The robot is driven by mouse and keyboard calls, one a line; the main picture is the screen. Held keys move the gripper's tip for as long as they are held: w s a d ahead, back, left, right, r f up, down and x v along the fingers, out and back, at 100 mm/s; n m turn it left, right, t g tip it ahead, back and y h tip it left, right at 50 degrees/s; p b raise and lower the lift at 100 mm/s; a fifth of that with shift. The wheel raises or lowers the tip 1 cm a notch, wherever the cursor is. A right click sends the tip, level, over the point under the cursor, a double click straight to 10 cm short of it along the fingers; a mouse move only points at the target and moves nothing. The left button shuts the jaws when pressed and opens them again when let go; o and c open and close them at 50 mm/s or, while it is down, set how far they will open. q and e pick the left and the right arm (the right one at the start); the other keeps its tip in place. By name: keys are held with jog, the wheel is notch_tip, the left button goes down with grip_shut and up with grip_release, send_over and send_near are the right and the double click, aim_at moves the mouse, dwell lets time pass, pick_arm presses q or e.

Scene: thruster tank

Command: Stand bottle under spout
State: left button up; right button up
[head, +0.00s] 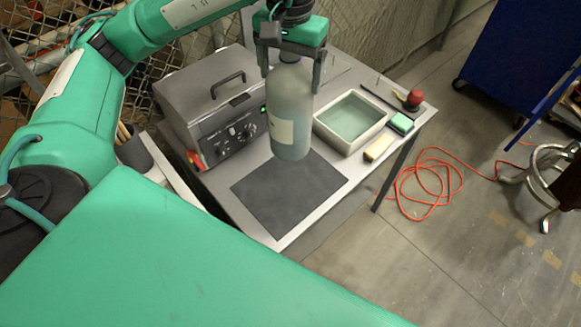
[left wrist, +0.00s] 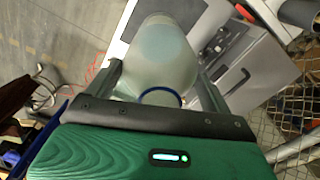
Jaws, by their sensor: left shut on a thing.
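The bottle (head: 290,118) is pale and translucent, with a cream label and a blue ring at its neck. My left gripper (head: 290,82) is shut on its upper part from above and holds it upright over the dark mat (head: 292,200). Whether its base touches the mat I cannot tell. In the left wrist view the bottle (left wrist: 160,60) lies between the two fingers of my left gripper (left wrist: 158,85). No spout can be made out. My right gripper is not in view.
A grey machine (head: 212,100) with a handle and knobs stands left of the bottle. A white basin (head: 352,122) of liquid stands right, with a green sponge (head: 402,123), a cream block (head: 379,148) and a red button (head: 415,97) nearby. An orange cable (head: 425,182) lies on the floor.

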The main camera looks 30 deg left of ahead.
pick_arm(q)
jog(key=shift+w+a+r, duration=0.3)
jog(key=shift+w+a, duration=0.1)
jog(key=shift+w, duration=0.25)
jog(key=shift+f, duration=0.6)
notch_tip(320, 180, down, 14)
jog(key=p, duration=0.4)
jog(key=shift+s+f, duration=0.1)
jog(key=shift+f, duration=0.1)
notch_tip(320, 180, down, 3)
jog(key=shift+f+p, duration=0.2)
jog(key=shift+p, duration=0.55)
jog(key=shift+f, duration=0.3)
